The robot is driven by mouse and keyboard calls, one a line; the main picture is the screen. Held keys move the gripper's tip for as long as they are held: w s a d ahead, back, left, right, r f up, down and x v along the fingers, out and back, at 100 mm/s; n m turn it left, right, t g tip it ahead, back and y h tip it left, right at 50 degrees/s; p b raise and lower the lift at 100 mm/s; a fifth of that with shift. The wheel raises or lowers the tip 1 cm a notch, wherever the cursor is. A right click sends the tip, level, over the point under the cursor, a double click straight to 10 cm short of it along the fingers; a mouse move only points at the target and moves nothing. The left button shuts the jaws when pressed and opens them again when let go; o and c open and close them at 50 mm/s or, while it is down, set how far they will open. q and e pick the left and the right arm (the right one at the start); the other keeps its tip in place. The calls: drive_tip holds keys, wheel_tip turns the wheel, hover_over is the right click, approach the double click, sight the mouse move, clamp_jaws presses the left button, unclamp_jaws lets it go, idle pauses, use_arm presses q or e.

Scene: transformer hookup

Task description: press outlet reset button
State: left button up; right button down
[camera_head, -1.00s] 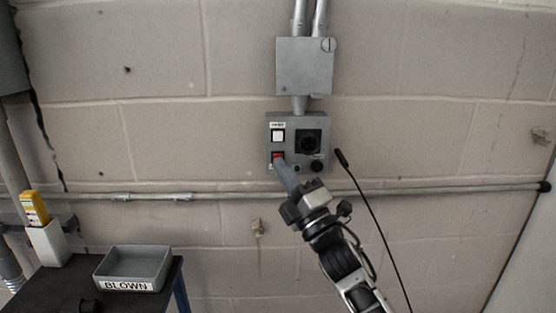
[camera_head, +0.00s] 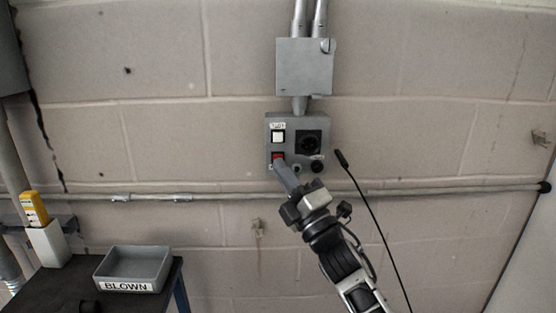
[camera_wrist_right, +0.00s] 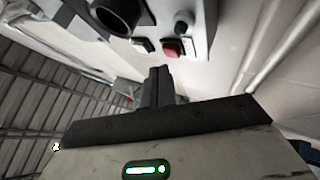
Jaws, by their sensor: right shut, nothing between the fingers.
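The grey outlet box (camera_head: 312,128) is on the block wall. It has a white square button (camera_head: 278,136), a red square button (camera_head: 278,157), a dark round socket (camera_head: 309,143) and a black knob (camera_head: 317,166). The labels are too small to read, so I cannot tell which is reset. My right gripper (camera_head: 280,168) is shut and empty, its tips at the box's lower left, just below the red button. In the right wrist view the closed fingers (camera_wrist_right: 158,84) point toward the box, near a red button (camera_wrist_right: 172,48); contact is unclear. My left gripper is not in view.
A grey conduit box (camera_head: 304,66) sits above. A horizontal pipe (camera_head: 220,196) crosses the wall below the outlet box. A black cable (camera_head: 370,208) hangs right of my arm. A tray marked BLOWN (camera_head: 133,268) and a yellow device (camera_head: 34,208) are lower left.

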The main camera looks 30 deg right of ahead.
drive_tip(key=shift+w+d, duration=0.1)
drive_tip(key=shift+w, duration=0.05)
idle(0.8)
drive_tip(key=shift+w+d, duration=0.15)
drive_tip(key=shift+w, duration=0.1)
drive_tip(key=shift+w+d, duration=0.2)
drive_tip(key=shift+w, duration=0.15)
idle(0.7)
drive_tip(key=shift+s, duration=0.1)
drive_tip(key=shift+s+a, duration=0.45)
drive_tip(key=shift+s, duration=0.2)
drive_tip(key=shift+s+a, duration=0.45)
drive_tip(key=shift+s, duration=0.25)
drive_tip(key=shift+s+a, duration=0.4)
drive_tip(key=shift+s, duration=0.3)
drive_tip(key=shift+s+a, duration=0.45)
drive_tip(key=shift+s, duration=0.25)
